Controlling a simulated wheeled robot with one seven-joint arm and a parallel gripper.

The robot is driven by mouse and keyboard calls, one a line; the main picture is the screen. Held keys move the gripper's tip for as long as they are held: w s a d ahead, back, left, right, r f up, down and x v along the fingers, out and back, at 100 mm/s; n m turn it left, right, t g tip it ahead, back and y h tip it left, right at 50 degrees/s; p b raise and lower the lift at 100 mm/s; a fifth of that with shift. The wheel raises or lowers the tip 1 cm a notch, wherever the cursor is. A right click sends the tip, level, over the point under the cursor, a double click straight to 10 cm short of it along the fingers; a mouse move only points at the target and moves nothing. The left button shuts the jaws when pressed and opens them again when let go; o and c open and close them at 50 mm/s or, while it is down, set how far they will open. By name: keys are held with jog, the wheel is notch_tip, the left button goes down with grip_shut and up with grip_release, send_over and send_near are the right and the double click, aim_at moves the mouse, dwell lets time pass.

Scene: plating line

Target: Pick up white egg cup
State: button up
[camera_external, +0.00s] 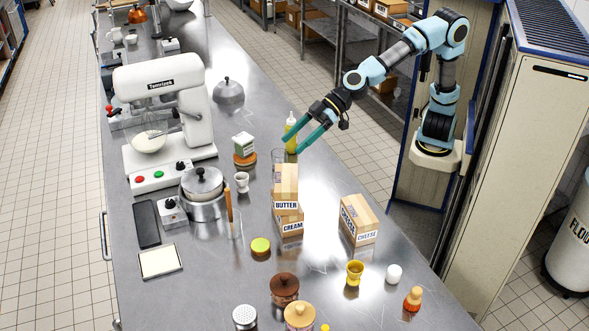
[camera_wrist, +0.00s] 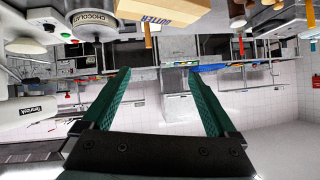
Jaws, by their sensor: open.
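The white egg cup (camera_external: 242,181) stands upright on the steel counter in the external view, between the lidded pot and the butter box. My gripper (camera_external: 291,148) is open and empty, up and to the right of the egg cup in the picture and apart from it. Its two green fingers point down and left, near the yellow bottle. The wrist view shows the spread fingers (camera_wrist: 157,76) with nothing between them. I cannot make out the egg cup in the wrist view.
The butter box (camera_external: 286,183) sits on the cream box (camera_external: 290,222), right of the egg cup. A lidded pot (camera_external: 203,190) stands left of it. A drinking glass (camera_external: 278,158), a yellow bottle (camera_external: 290,134) and a stand mixer (camera_external: 165,110) are nearby. A yellow egg cup (camera_external: 354,272) stands nearer the front.

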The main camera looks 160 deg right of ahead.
jog(key=s+d+f+m+g+h, duration=0.1)
jog(key=s+d+m+g+h, duration=0.1)
jog(key=s+d, duration=0.3)
jog(key=s+d+m+g+h, duration=0.2)
jog(key=s+d+g+h, duration=0.15)
jog(key=d, duration=0.45)
send_near(241, 177)
jog(key=w+d, duration=0.2)
jog(key=d, duration=0.1)
jog(key=shift+f+t+y, duration=0.2)
jog(key=shift+t+y, duration=0.15)
jog(key=shift+w+p+x, duration=0.1)
jog(key=shift+p+x, duration=0.55)
jog(key=shift+x, duration=0.8)
jog(key=shift+w+p+x, duration=0.15)
jog(key=shift+p+x, duration=0.5)
jog(key=shift+x, duration=0.8)
jog(key=shift+a, duration=0.15)
jog(key=c, duration=1.4)
jog(key=shift+c, duration=0.2)
jog(key=shift+r, duration=0.1)
